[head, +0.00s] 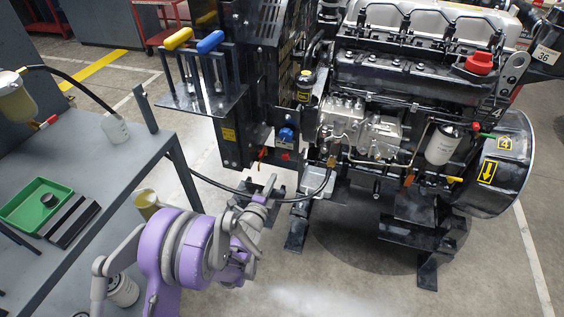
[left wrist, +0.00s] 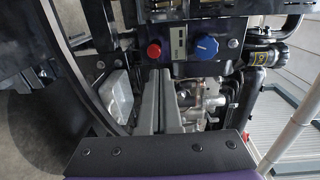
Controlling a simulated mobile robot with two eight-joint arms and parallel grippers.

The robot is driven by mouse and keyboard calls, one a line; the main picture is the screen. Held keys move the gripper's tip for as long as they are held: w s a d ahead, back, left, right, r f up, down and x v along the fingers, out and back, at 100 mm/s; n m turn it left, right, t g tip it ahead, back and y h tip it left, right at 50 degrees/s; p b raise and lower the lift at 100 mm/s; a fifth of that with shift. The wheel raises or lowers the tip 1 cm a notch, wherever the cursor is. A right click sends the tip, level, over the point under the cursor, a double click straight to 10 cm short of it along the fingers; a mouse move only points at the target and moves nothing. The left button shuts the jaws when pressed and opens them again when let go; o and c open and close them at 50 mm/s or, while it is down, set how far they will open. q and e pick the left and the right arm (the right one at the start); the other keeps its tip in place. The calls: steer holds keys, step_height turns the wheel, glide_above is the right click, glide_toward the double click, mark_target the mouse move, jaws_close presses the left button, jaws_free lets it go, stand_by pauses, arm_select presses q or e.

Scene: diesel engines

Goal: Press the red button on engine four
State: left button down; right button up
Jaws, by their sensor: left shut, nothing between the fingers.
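Engine four (head: 380,110) stands on black supports, with a yellow "4" label on its round housing at the right. The red button (head: 287,155) is on a small panel on the black stand left of the engine, below a blue knob (head: 287,134). In the left wrist view the red button (left wrist: 154,50) sits left of the blue knob (left wrist: 207,46), just beyond my fingertips. My left gripper (head: 270,184) is shut and empty, below and in front of the panel. Its fingers show in the left wrist view (left wrist: 160,75), apart from the button. My right gripper is not in view.
A grey bench (head: 112,165) with a green tray (head: 45,205) stands at the left. Yellow (head: 178,39) and blue (head: 210,43) lever handles rise from the stand. A black hose (head: 225,187) runs behind my left gripper to the engine. Clear floor lies in front.

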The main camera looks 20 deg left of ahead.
mark_target(284, 157)
arm_select(q)
steer(key=w, duration=0.6)
steer(key=w+b, duration=0.1)
steer(key=w, duration=0.2)
steer(key=shift+w+d+f, duration=0.2)
steer(key=shift+w+f, duration=0.05)
steer(key=shift+f, duration=0.1)
steer(key=shift+w, duration=0.4)
steer(key=shift+w, duration=1.1)
steer(key=shift+s+r, duration=0.1)
steer(key=shift+r, duration=0.05)
